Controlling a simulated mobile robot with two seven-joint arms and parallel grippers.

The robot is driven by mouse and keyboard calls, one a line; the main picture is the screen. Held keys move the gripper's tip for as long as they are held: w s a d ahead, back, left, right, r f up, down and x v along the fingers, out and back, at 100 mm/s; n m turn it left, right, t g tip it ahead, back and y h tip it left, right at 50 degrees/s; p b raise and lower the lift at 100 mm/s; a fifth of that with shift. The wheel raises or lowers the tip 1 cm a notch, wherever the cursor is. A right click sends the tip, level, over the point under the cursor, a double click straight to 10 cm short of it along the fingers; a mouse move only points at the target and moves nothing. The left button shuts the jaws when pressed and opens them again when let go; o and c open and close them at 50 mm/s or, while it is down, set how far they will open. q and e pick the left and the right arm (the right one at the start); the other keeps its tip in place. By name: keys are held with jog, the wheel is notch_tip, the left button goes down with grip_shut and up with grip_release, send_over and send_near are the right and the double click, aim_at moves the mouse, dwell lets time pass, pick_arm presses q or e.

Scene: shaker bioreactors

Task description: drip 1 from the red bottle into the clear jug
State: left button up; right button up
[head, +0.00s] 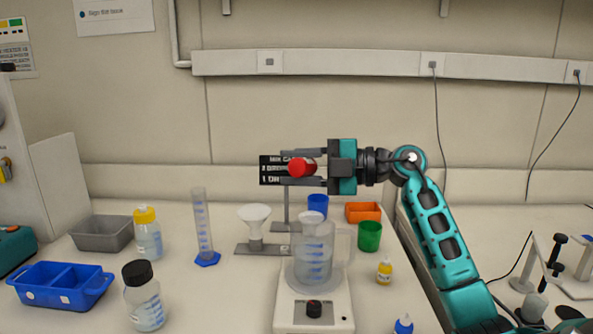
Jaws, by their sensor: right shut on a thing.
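My right gripper (303,167) comes in from the right and is shut on the red bottle (300,168), of which only a small red part shows between the fingers. The bottle seems tipped on its side, but its nozzle is hard to make out. It is held in the air above the clear jug (314,257), with a clear gap between them. The jug is see-through with blue marks and stands upright on the white stirrer plate (314,323). My left gripper is out of view.
A funnel on a stand (255,220) and a measuring cylinder (202,225) stand left of the jug. A green cup (369,237) and a small yellow bottle (384,271) are at right. A dark sign (271,170) is behind the gripper. A blue tray (62,285) sits front left.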

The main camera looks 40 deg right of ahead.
dwell(0.3)
jog(key=s+a+f+n+g+h+b, duration=0.1)
jog(key=s+a+f+n+h, duration=0.1)
jog(key=a+n, duration=0.2)
jog(key=shift+a+f+n, duration=0.3)
jog(key=shift+a+f, duration=0.05)
jog(key=shift+a, duration=0.45)
dwell(0.5)
jog(key=shift+r, duration=0.1)
